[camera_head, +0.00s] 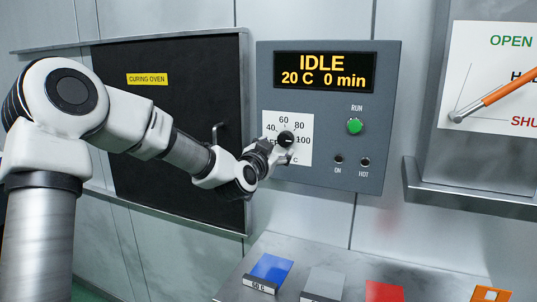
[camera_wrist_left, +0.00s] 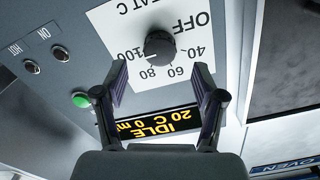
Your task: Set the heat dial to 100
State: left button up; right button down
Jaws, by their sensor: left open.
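The heat dial (camera_head: 286,139) is a round black knob on a white scale plate (camera_head: 305,122) marked OFF, 40, 60, 80 and 100. The dial also shows in the left wrist view (camera_wrist_left: 159,47), where the scale appears upside down. A small pale mark on the knob seems to face the 80 to 100 side, but its exact setting is hard to tell. My left gripper (camera_head: 281,151) is at the dial's lower left in the head view. In the left wrist view its fingers (camera_wrist_left: 159,82) are spread apart and empty, with the dial ahead between them; contact cannot be told.
The display (camera_head: 324,72) reads IDLE, 20 C, 0 min. A green RUN button (camera_head: 355,126) and ON and HOT lamps (camera_head: 364,162) are right of the dial. The black curing oven door (camera_head: 190,80) is left. Coloured blocks, including a blue one (camera_head: 270,267), stand below.

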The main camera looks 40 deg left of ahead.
pick_arm(q)
jog(key=v, duration=0.6)
jog(key=shift+s, duration=0.25)
